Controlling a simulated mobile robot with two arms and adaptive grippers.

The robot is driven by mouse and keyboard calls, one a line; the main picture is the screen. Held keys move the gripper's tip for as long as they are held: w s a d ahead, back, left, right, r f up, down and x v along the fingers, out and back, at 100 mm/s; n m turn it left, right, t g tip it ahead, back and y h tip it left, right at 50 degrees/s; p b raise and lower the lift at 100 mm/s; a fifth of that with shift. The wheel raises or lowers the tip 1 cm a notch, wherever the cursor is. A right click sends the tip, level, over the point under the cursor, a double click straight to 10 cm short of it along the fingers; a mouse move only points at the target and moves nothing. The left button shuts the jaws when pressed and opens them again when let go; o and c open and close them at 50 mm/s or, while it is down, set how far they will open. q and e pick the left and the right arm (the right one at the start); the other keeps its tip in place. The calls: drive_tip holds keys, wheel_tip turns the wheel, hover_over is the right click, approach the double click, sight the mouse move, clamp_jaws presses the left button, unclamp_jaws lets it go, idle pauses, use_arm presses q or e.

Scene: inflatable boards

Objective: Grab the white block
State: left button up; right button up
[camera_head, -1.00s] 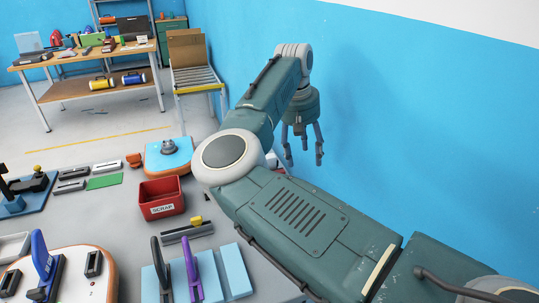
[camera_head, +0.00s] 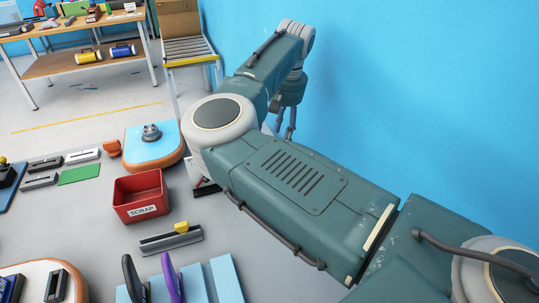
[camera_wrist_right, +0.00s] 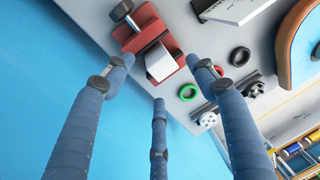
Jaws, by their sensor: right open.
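A small white block (camera_wrist_right: 160,62) sits in a red vise-like fixture (camera_wrist_right: 138,30) on the grey table, in the right wrist view. My right gripper (camera_wrist_right: 160,78) is open and empty, with its blue-grey fingers spread around the block from the camera's side. Whether any finger touches it cannot be told. In the head view my right gripper (camera_head: 287,120) hangs near the blue wall, partly hidden behind my own arm. The block and fixture are hidden in that view. My left gripper is not in view.
A red SCRAP bin (camera_head: 140,197) stands on the table left of my arm. A blue-topped orange board (camera_head: 153,146) lies behind it. Black rings (camera_wrist_right: 240,56) and a green ring (camera_wrist_right: 188,92) lie beside the fixture. The blue wall (camera_head: 420,100) is close on the right.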

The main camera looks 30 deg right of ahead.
drive_tip(key=f, duration=0.1)
drive_tip(key=f+p, duration=0.1)
drive_tip(key=f, duration=0.2)
drive_tip(key=shift+w+a+f+p, duration=0.2)
drive_tip(key=shift+w+a+p, duration=0.1)
drive_tip(key=shift+w+p, duration=0.1)
drive_tip(key=shift+w+f, duration=0.1)
drive_tip(key=shift+f, duration=0.2)
drive_tip(key=shift+c, duration=1)
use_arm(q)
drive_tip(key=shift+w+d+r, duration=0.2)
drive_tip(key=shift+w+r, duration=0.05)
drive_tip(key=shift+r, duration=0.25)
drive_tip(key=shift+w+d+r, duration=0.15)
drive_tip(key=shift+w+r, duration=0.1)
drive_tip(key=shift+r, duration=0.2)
use_arm(e)
drive_tip(key=shift+r, duration=0.1)
drive_tip(key=c, duration=1.2)
